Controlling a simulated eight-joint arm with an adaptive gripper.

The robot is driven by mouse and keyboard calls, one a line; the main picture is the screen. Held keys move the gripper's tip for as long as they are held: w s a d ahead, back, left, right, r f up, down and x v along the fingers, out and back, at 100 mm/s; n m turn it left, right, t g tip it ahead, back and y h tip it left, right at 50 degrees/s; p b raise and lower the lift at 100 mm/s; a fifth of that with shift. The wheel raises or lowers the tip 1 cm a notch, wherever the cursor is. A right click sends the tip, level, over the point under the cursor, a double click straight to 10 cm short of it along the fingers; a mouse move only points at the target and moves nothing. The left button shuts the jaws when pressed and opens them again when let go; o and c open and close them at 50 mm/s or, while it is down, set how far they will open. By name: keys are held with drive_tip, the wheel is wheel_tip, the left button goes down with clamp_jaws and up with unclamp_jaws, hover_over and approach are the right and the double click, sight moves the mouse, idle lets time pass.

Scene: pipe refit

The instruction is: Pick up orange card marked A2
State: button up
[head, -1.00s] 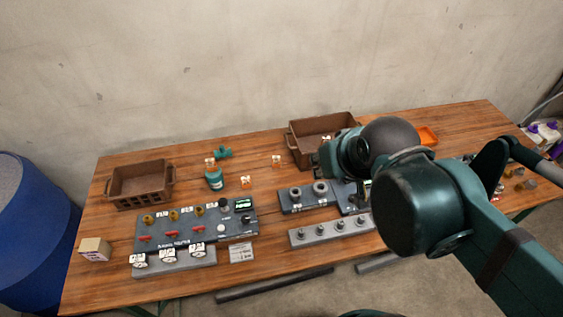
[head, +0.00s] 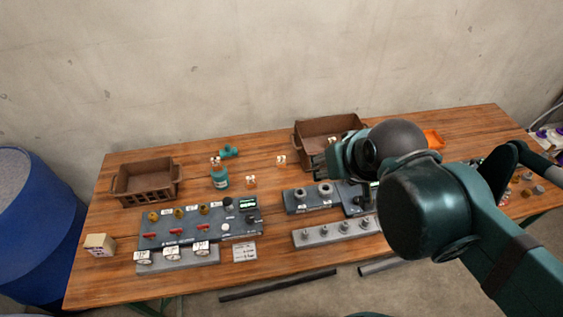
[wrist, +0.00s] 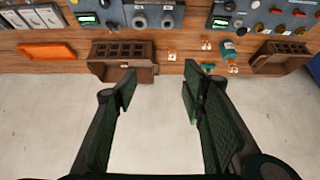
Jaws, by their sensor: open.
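Several small orange cards with white labels are on or near the wooden table. In the head view, one card (head: 281,160) lies in the open middle. Another card (head: 251,182) lies nearer the front, one (head: 215,162) is by a teal bottle, and one (head: 332,140) is at the right brown crate. Their marks are too small to read, so I cannot tell which is A2. My gripper (head: 322,164) is in front of that crate. In the wrist view, my gripper (wrist: 158,88) is open and empty, with a card (wrist: 172,54) beyond its fingertips.
The right brown crate (head: 305,155) is close to my gripper. The left brown crate (head: 147,193), teal bottle (head: 220,178) and teal valve part (head: 228,151) stand elsewhere. A control panel (head: 185,226) and socket block (head: 309,205) fill the front. An orange tray (head: 433,139) is at the right.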

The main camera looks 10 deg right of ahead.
drive_tip(key=shift+w+f, duration=0.1)
drive_tip(key=w+f+n+t+h+b, duration=0.25)
drive_tip(key=w+f+n+b, duration=0.65)
drive_tip(key=w+f+n, duration=0.75)
drive_tip(key=n+t+y+b, duration=0.1)
drive_tip(key=n+t+b, duration=0.45)
drive_tip(key=n, duration=1.15)
approach(281, 159)
drive_tip(key=w+r+g+b, duration=0.1)
drive_tip(key=w+g+b, duration=0.1)
drive_tip(key=w, duration=0.1)
drive_tip(key=shift+d+f+n, duration=0.2)
drive_tip(key=shift+f+n, duration=0.15)
drive_tip(key=shift+n, duration=0.3)
drive_tip(key=shift+x, duration=1.25)
